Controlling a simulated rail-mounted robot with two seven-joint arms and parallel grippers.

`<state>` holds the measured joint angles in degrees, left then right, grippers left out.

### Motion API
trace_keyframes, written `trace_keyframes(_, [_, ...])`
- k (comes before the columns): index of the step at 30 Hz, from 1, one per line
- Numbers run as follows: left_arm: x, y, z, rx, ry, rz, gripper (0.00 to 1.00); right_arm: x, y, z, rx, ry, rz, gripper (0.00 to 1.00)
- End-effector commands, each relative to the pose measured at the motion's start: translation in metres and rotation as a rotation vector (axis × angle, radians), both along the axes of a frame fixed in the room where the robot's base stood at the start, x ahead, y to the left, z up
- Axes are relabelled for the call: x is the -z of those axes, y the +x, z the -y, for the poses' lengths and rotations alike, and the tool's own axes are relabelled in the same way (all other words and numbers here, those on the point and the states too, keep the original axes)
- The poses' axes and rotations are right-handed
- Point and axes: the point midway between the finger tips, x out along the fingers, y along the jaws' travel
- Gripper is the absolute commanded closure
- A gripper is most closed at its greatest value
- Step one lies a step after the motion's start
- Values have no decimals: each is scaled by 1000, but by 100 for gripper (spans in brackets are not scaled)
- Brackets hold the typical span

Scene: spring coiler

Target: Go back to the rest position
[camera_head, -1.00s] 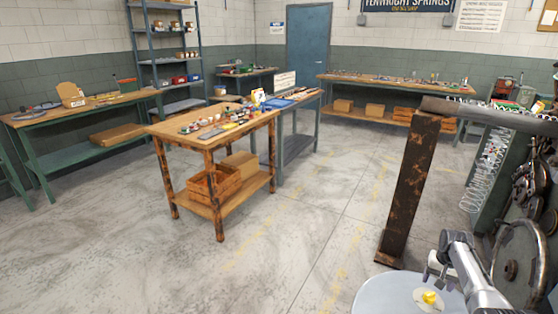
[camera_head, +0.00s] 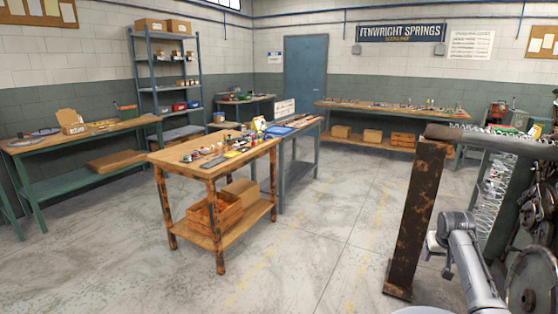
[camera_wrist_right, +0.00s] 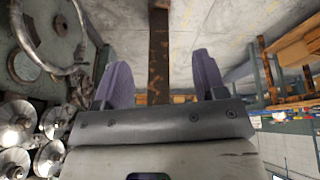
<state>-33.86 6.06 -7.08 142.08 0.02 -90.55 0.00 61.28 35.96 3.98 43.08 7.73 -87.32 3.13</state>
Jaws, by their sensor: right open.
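My right gripper (camera_head: 437,244) shows at the lower right of the head view, in front of the rusty steel post (camera_head: 418,210). In the right wrist view, the two purple-grey fingers of this gripper (camera_wrist_right: 163,78) stand wide apart with nothing between them. The rusty post (camera_wrist_right: 159,55) shows behind the gap. My left gripper is in neither view.
A coiling machine with wheels (camera_head: 530,278) and hanging springs (camera_head: 492,190) stands close on the right. A pale round top (camera_head: 424,310) barely shows at the bottom edge. A wooden workbench (camera_head: 190,154) stands left of centre. The floor (camera_head: 325,240) between is clear.

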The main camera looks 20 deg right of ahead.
Motion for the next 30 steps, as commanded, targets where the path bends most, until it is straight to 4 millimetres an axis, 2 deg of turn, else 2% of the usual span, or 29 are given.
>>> trace_keyframes(1, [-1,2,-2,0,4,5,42,-31,10,-8,-31,-56,58,35])
trace_keyframes(3, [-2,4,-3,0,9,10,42,-73,21,-24,-76,-132,138,35])
trace_keyframes(6, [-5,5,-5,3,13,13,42,-119,28,-57,-146,-238,232,35])
trace_keyframes(9, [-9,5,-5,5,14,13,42,-148,29,-98,-222,-331,311,35])
trace_keyframes(12, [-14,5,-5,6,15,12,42,-161,22,-146,-303,-408,376,35])
trace_keyframes(16, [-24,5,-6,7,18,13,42,-157,0,-213,-415,-474,446,35])
trace_keyframes(20, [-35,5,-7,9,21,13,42,-134,-38,-282,-533,-493,504,35])
trace_keyframes(21, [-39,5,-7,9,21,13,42,-124,-53,-302,-567,-487,516,35])
trace_keyframes(24, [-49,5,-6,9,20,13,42,-98,-94,-343,-641,-455,533,35])
trace_keyframes(30, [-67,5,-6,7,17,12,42,-44,-179,-400,-740,-328,491,35])
